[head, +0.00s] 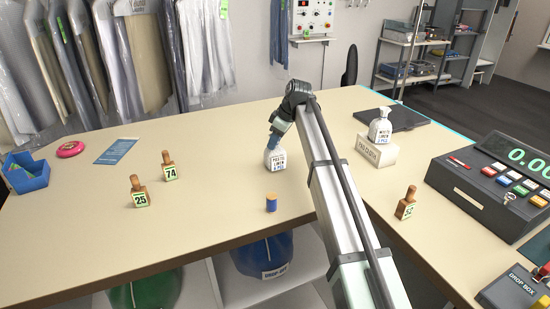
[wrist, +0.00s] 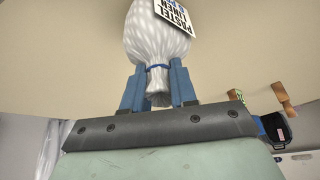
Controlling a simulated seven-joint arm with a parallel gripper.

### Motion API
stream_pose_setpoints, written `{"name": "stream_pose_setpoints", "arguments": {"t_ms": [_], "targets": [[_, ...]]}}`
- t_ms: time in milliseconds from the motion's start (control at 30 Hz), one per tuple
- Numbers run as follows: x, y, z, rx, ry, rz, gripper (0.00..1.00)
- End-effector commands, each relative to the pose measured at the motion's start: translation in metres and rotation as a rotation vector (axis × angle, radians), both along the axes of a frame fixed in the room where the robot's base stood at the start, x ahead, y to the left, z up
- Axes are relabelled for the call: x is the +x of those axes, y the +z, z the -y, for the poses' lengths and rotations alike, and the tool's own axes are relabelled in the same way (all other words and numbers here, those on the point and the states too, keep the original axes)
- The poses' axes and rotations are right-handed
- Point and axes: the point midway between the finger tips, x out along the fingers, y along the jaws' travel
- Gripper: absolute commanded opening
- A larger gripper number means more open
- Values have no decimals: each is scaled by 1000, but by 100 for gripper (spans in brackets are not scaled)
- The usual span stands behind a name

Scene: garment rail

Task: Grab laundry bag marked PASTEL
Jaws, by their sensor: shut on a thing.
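The white laundry bag marked PASTEL (head: 274,161) is at the middle of the counter, its label facing the head camera. In the wrist view the bag (wrist: 160,38) fills the top middle, upright in the label's reverse sense, with a blue tie round its neck. My gripper (head: 276,144) reaches down onto it from above. In the wrist view its two blue fingers (wrist: 158,85) stand either side of the gathered neck, shut on it. I cannot tell whether the bag's base touches the counter.
A register (head: 495,180) stands at right; hanging garments line the back left.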

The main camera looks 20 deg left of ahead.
Motion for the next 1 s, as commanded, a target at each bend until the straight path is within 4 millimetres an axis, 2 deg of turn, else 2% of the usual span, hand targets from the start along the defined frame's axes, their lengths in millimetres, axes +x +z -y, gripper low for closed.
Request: {"name": "stream_pose_setpoints", "arguments": {"t_ms": [33, 233, 800, 1000], "targets": [[0, 0, 0, 0, 0, 0, 18], [0, 0, 0, -1, 0, 0, 0], [0, 0, 0, -1, -1, -1, 0], [1, 19, 0, 0, 0, 1, 0]]}}
